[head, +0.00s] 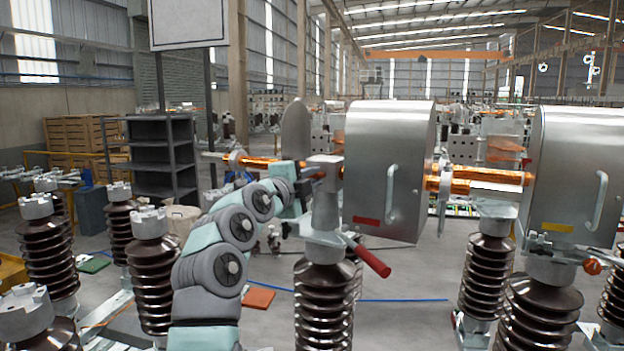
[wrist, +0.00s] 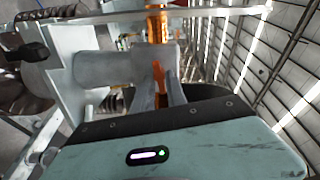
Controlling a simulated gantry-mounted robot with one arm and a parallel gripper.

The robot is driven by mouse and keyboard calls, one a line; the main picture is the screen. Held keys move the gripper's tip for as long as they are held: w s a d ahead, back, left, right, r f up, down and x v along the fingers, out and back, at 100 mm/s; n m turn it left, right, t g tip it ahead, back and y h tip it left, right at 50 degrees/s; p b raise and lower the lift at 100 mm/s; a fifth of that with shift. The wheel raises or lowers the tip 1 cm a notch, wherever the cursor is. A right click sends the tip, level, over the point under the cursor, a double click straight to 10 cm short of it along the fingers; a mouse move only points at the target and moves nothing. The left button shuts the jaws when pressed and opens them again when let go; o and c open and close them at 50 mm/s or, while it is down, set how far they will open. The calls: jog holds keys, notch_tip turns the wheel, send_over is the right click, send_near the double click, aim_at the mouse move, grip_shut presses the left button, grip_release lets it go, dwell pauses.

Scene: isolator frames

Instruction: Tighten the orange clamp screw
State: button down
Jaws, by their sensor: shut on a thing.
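In the wrist view, the orange clamp screw (wrist: 159,74) is a small orange piece between the two fingers of my gripper (wrist: 159,92), against a grey metal clamp body (wrist: 105,68). The fingers are closed about it and partly hide it. In the head view, my gripper (head: 306,178) is small and reaches the clamp on top of the middle insulator post (head: 325,205), left of a large metal housing. There a little orange (head: 319,174) shows beside the fingers, but the screw's detail and how far it is turned cannot be made out.
The metal housing (head: 388,165) stands close right of the clamp. A red-handled lever (head: 373,262) sticks out below it. Orange copper bars (head: 262,162) run behind my arm. Brown ribbed insulators (head: 152,275) crowd the left; a second housing (head: 575,175) is at right.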

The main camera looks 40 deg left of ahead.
jog(key=shift+f, duration=0.1)
dwell(0.4)
jog(key=c, duration=1.4)
grip_release()
jog(key=shift+s, duration=0.1)
jog(key=shift+s+d, duration=0.1)
jog(key=shift+s, duration=0.2)
jog(key=s, duration=0.3)
jog(key=s+d, duration=0.1)
jog(key=s, duration=0.2)
jog(key=s+d+b, duration=0.1)
jog(key=s, duration=0.2)
jog(key=shift+s, duration=0.35)
